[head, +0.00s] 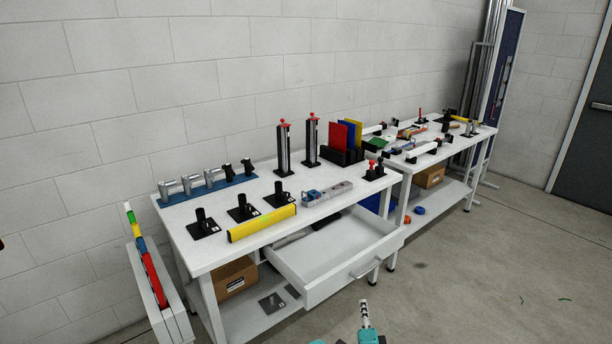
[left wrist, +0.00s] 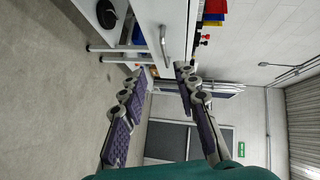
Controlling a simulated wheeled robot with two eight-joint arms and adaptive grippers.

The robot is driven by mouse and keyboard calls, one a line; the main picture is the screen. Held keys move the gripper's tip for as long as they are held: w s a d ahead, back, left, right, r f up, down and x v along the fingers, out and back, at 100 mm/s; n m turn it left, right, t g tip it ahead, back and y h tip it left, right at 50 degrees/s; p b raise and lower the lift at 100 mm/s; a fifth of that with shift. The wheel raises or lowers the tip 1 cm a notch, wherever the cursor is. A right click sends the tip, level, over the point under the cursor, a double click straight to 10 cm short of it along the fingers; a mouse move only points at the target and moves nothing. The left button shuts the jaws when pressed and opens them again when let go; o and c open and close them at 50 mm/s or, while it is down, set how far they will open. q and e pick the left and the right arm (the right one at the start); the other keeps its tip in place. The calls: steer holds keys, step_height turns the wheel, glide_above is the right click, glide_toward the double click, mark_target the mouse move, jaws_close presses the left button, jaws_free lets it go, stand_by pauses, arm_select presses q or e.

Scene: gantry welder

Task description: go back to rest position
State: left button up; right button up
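My left gripper (head: 365,312) shows in part at the bottom of the head view, with teal arm parts below it. In the left wrist view the left gripper (left wrist: 157,76) has two fingers with purple pads, spread apart, with nothing between them. The open white drawer (head: 335,262) of the near workbench lies beyond the gripper. The drawer's bar handle also shows in the left wrist view (left wrist: 163,46), close to the fingertips in the picture; I cannot tell the gap. My right gripper is in neither view.
The near white workbench (head: 180,222) carries black stands, clamps, a yellow bar (head: 262,223) and coloured panels. A second bench (head: 455,152) stands behind it to the right. A narrow white rack (head: 150,300) stands at left.

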arm_select(q)
steer(key=s+a+r+n+g+y, duration=0.2)
steer(key=a+r+n, duration=0.2)
steer(key=a+r, duration=0.55)
steer(key=s+a+r+n+g+y, duration=0.15)
steer(key=a+r+n, duration=0.3)
steer(key=a, duration=0.95)
steer(key=s+a+r+n+g, duration=0.3)
steer(key=s+a+n+g, duration=0.1)
steer(key=s+a, duration=0.7)
steer(key=s+a+f+n+g+h, duration=0.1)
steer(key=s+n, duration=0.3)
steer(key=s, duration=1.1)
steer(key=shift+f+h, duration=0.5)
steer(key=shift+h, duration=0.05)
